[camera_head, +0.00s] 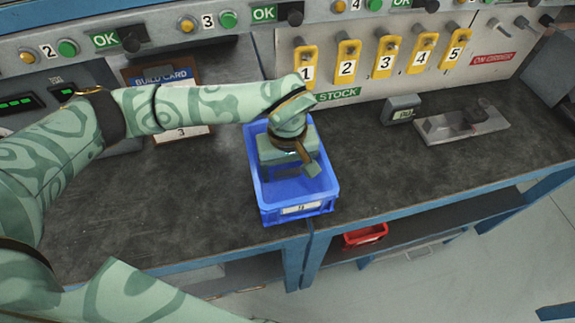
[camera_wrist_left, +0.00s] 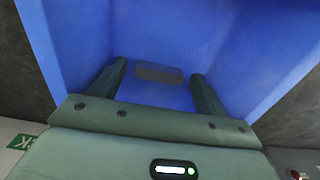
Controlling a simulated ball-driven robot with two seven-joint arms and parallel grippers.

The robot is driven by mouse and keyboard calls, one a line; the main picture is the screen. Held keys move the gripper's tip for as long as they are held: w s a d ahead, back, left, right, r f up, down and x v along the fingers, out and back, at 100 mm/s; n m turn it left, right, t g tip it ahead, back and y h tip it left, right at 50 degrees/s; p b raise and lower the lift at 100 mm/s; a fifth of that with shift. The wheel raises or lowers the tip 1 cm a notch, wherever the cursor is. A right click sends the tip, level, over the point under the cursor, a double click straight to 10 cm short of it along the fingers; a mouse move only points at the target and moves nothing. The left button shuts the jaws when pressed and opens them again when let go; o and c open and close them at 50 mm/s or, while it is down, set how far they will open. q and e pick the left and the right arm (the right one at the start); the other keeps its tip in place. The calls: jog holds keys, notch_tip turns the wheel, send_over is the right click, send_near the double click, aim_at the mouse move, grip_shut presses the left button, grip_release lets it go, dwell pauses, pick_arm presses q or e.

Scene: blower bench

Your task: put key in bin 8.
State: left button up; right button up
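A blue bin (camera_head: 267,213) stands on the dark bench near its front edge; the mark on its white label is too small to read surely. My left gripper (camera_head: 290,170) reaches down into this bin from above. In the left wrist view the two fingers of the gripper (camera_wrist_left: 160,80) are apart inside the blue walls of the bin (camera_wrist_left: 240,50), with nothing held between them. A small flat grey-brown piece (camera_wrist_left: 158,74) shows between the fingers, against the blue; I cannot tell whether it is the key. My right gripper is not in view.
Yellow numbered tags (camera_head: 346,62) hang on the back panel behind the bin. A build card (camera_head: 165,85) stands at the left. A grey block (camera_head: 401,108) and a metal plate fixture (camera_head: 460,124) sit at the right. A red bin (camera_head: 364,236) is below the bench top.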

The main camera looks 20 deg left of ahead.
aim_at(287, 173)
pick_arm(q)
jog(key=shift+r, duration=0.25)
notch_tip(287, 173, up, 12)
jog(key=p, duration=0.9)
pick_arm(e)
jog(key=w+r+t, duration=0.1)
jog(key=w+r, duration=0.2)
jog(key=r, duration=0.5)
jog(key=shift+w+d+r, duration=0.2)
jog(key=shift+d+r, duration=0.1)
pick_arm(q)
jog(key=shift+f, duration=0.15)
